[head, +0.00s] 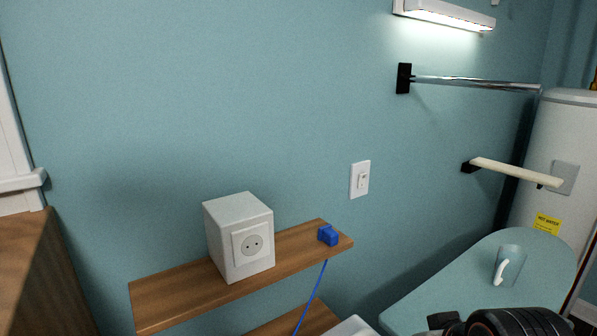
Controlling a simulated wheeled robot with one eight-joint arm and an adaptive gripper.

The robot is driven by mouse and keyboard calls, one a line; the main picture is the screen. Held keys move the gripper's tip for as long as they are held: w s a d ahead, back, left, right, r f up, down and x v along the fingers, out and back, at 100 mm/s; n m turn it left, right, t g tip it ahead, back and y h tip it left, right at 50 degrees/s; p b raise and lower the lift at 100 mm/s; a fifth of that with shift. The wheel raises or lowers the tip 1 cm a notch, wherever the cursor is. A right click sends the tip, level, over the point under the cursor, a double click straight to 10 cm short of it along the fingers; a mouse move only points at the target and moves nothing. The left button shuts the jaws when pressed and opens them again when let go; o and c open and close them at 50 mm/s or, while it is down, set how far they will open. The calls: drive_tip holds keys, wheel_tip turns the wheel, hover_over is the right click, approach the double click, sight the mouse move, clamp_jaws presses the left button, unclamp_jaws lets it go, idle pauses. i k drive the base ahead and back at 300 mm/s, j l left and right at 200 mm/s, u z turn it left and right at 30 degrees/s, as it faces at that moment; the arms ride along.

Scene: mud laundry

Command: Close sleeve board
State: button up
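The sleeve board appears to be the narrow cream board (515,173) on the right side of the wall in the head view. Its left end meets a black bracket (468,167) on the wall. The board sticks out from there toward the right, roughly level, and its far end is near a grey plate. Black parts of my arm show at the bottom right edge, cut off by the frame. They seem to include part of my gripper (445,321), but no clear pair of fingertips shows. These parts are well below the board and apart from it.
A teal rounded board (440,285) with a mug (509,265) lies below the sleeve board. A white water heater (560,130) stands at the right. A metal rod (475,83) juts out above. A wooden shelf (180,297) holds a white socket box (240,237).

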sight(541, 179)
drive_tip(key=i+l+z, duration=0.1)
drive_tip(key=l, duration=0.45)
drive_tip(key=i+l, duration=0.25)
drive_tip(key=l, duration=0.25)
drive_tip(key=i+l+z, duration=0.15)
drive_tip(key=l, duration=0.4)
drive_tip(key=i+l, duration=0.25)
drive_tip(key=l, duration=0.25)
drive_tip(key=i+l+z, duration=0.15)
drive_tip(key=l, duration=0.35)
drive_tip(key=i+l, duration=0.25)
drive_tip(key=l, duration=0.2)
drive_tip(key=i+l+z, duration=0.15)
drive_tip(key=l, duration=0.35)
drive_tip(key=i+l, duration=0.35)
drive_tip(key=l+z, duration=0.05)
drive_tip(key=l, duration=0.05)
